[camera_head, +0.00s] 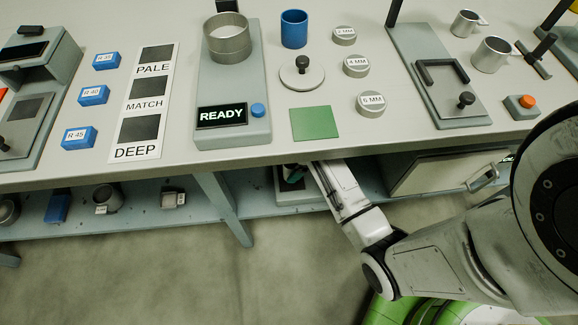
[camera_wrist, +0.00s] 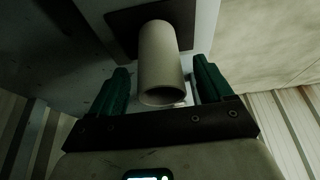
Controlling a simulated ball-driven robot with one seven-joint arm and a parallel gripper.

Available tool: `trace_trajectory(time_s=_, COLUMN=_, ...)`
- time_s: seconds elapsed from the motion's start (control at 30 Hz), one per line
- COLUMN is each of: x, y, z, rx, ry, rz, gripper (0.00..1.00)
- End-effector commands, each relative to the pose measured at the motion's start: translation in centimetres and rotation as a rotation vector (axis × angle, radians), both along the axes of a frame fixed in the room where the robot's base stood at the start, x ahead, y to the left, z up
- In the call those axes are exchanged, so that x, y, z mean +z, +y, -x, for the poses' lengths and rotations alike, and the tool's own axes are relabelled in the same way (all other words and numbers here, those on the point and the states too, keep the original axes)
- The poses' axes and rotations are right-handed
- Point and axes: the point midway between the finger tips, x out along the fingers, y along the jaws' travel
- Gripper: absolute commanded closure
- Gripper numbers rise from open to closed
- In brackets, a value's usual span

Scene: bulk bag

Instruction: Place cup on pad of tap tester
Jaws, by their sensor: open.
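In the wrist view a pale, hollow cup (camera_wrist: 160,62) has its open rim towards the camera. Its far end meets a dark square pad (camera_wrist: 125,22) on a grey device (camera_wrist: 88,12), which I take to be the tap tester. My gripper (camera_wrist: 161,68) has its two green fingers apart, one on each side of the cup, with gaps visible. In the head view my gripper (camera_head: 293,178) is below the worktop's front edge, at a grey device (camera_head: 297,196) on the lower shelf. The worktop and my arm hide most of it there, and the cup cannot be made out.
The worktop edge (camera_head: 330,156) overhangs my gripper. A table leg (camera_head: 224,208) stands left of it, and a grey drawer unit (camera_head: 440,172) is to the right. Above are a READY device (camera_head: 231,130), a blue cup (camera_head: 294,30) and a green square (camera_head: 314,123).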

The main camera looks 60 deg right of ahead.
Motion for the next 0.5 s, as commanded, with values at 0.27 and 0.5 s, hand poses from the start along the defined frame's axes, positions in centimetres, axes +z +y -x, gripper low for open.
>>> trace_trajectory(time_s=0.27, x=2.3, y=-3.0, z=3.8, rx=-0.006, ry=0.002, rz=-0.001, gripper=0.20)
trace_trajectory(time_s=0.5, x=2.3, y=-6.0, z=7.7, rx=-0.003, ry=0.002, rz=-0.002, gripper=0.20)
